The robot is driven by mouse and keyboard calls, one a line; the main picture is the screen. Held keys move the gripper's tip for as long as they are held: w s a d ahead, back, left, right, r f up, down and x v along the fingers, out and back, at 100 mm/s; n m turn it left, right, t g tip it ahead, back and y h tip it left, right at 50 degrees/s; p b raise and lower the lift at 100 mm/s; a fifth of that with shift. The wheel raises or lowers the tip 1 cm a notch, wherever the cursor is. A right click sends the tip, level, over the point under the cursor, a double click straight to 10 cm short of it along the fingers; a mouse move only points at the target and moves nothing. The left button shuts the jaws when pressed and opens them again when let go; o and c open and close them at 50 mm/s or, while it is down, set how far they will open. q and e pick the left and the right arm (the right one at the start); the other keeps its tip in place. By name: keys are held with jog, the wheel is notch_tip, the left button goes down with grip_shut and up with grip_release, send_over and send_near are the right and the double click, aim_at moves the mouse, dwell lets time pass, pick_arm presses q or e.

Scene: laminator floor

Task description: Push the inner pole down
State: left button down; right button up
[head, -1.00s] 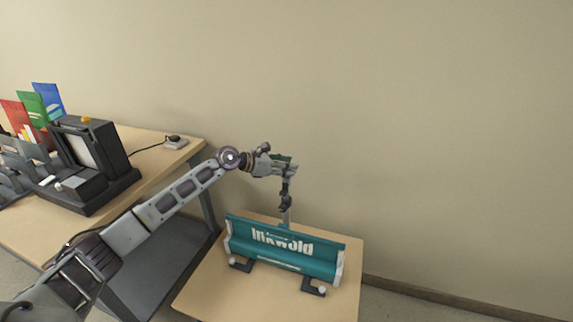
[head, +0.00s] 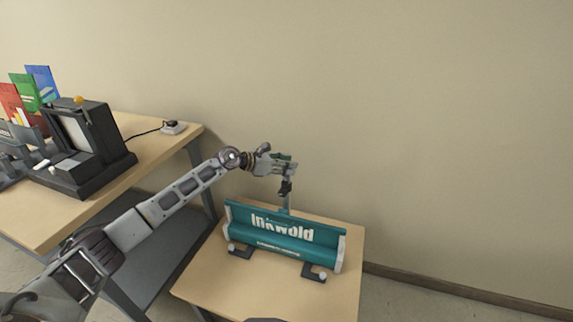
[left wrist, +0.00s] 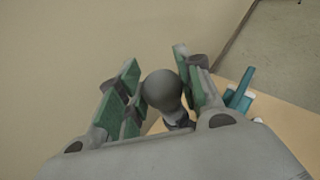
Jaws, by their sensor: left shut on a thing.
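The banner stand (head: 285,236) is a teal roll-up unit lettered "Inkwold" with pale end caps, resting on a small wooden table. A thin grey pole rises behind it, with a dark clamp (head: 286,188) partway up. The inner pole (head: 291,175) shows as a short light length above the clamp. My left gripper (head: 285,163) is shut on the pole's top. In the left wrist view the rounded grey pole top (left wrist: 162,88) sits between the green-padded fingers. The fingers hide part of the pole. My right gripper is not in view.
A wooden bench (head: 170,150) on the left holds a black laminator (head: 85,145), coloured packets (head: 30,88) and a small grey box with a cable (head: 173,127). The small table (head: 215,285) has bare room around the stand. A plain wall stands close behind.

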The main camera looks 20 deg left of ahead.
pick_arm(q)
jog(key=shift+s+f, duration=0.1)
jog(key=shift+f, duration=0.25)
jog(key=c, duration=1.1)
grip_release()
jog(key=shift+o, duration=0.2)
jog(key=shift+r, duration=0.1)
jog(key=shift+a, duration=0.15)
jog(key=v, duration=1.1)
jog(key=shift+s+r, duration=0.25)
jog(key=shift+s, duration=0.05)
jog(key=shift+a, duration=0.25)
